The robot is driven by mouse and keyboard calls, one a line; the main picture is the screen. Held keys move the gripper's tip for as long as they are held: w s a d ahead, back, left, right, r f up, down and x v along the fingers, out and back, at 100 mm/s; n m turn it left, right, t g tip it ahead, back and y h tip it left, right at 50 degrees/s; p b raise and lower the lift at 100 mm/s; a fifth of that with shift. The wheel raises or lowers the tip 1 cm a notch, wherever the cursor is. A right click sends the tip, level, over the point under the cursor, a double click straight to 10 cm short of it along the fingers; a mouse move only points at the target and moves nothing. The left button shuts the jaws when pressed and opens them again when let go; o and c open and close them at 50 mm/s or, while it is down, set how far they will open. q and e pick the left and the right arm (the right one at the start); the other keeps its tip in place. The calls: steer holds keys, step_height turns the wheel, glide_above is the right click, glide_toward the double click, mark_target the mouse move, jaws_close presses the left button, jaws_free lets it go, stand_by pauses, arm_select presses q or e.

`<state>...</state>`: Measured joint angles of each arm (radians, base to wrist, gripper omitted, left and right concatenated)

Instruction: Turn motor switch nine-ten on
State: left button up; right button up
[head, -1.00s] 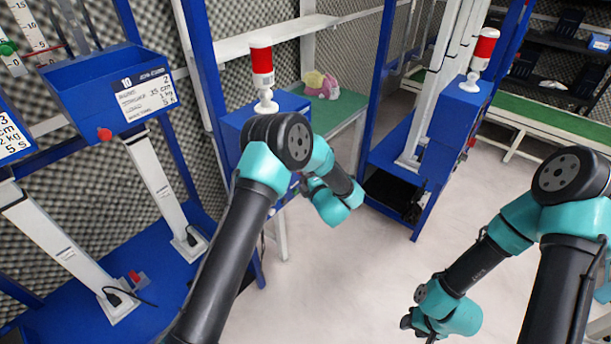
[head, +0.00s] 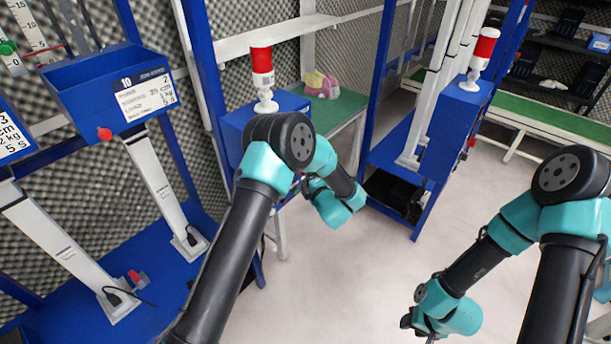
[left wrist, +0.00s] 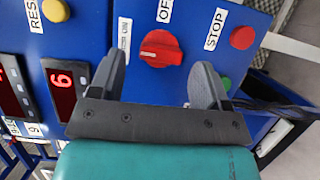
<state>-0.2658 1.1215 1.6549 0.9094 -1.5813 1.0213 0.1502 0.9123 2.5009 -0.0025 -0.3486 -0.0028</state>
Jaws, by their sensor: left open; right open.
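A red rotary switch (left wrist: 160,48) sits on a blue panel in the left wrist view. An ON label (left wrist: 124,36) is at its left and an OFF label (left wrist: 165,10) above it. The marking on its knob is tilted, and I cannot tell which label it points to. My left gripper (left wrist: 160,68) is open, its fingers on either side of the switch with gaps showing. In the head view it is at the blue control box (head: 238,125), mostly hidden by my arm. My right gripper (head: 410,322) hangs low over the floor, open and empty, far from the switch.
A STOP label (left wrist: 215,30) and red button (left wrist: 243,38) lie right of the switch; a green button is partly hidden by the right finger. An orange button (left wrist: 56,10) and red displays (left wrist: 60,88) are at the left. Open floor (head: 330,285) lies between my arms.

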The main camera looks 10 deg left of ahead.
arm_select(q)
steer(key=v, duration=1.6)
steer(key=shift+s, duration=0.15)
steer(key=shift+d, duration=0.1)
steer(key=s+a+f+m+g+h, duration=0.2)
steer(key=a+f+m+g+h, duration=0.2)
steer(key=a+f+m+h, duration=0.8)
steer(key=s+a+f+m+g+h, duration=0.2)
steer(key=s+m, duration=0.4)
steer(key=s, duration=0.4)
steer(key=s+a+f+m+g+h, duration=0.1)
steer(key=s+a+f+m+g, duration=0.1)
steer(key=s+m+g, duration=0.4)
steer(key=s+f, duration=0.1)
steer(key=s, duration=0.3)
steer(key=shift+s+a+f+m+g+h, duration=0.25)
steer(key=shift+a+f+m+g+h, duration=0.05)
steer(key=shift+a+f+g+h, duration=0.1)
steer(key=shift+c, duration=0.5)
